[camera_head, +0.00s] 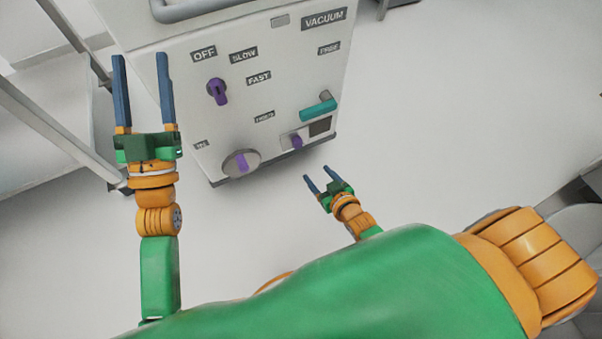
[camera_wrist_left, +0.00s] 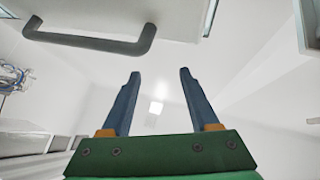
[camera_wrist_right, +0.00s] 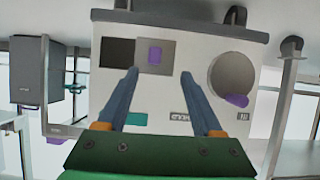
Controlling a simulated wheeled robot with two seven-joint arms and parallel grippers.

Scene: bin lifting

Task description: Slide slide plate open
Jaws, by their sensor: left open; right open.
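The slide plate (camera_head: 289,141) is a small grey plate with a purple knob (camera_head: 297,142), low on the front of a white machine (camera_head: 225,130). A dark square (camera_head: 320,127) shows beside it. The right wrist view shows the plate (camera_wrist_right: 143,66), its knob (camera_wrist_right: 155,55) and the dark square (camera_wrist_right: 118,52) upside down. My right gripper (camera_head: 317,172) is open and empty, apart from the machine, below and right of the plate. In its wrist view, its fingers (camera_wrist_right: 160,72) point toward the panel. My left gripper (camera_head: 141,57) is open and empty at the machine's left side.
The panel also carries a purple switch (camera_head: 217,91), a round dial (camera_head: 241,162) with a purple handle, and a teal handle (camera_head: 318,110). A grey bar handle (camera_head: 195,8) is on top; it shows in the left wrist view (camera_wrist_left: 90,40). The floor right of the machine is clear.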

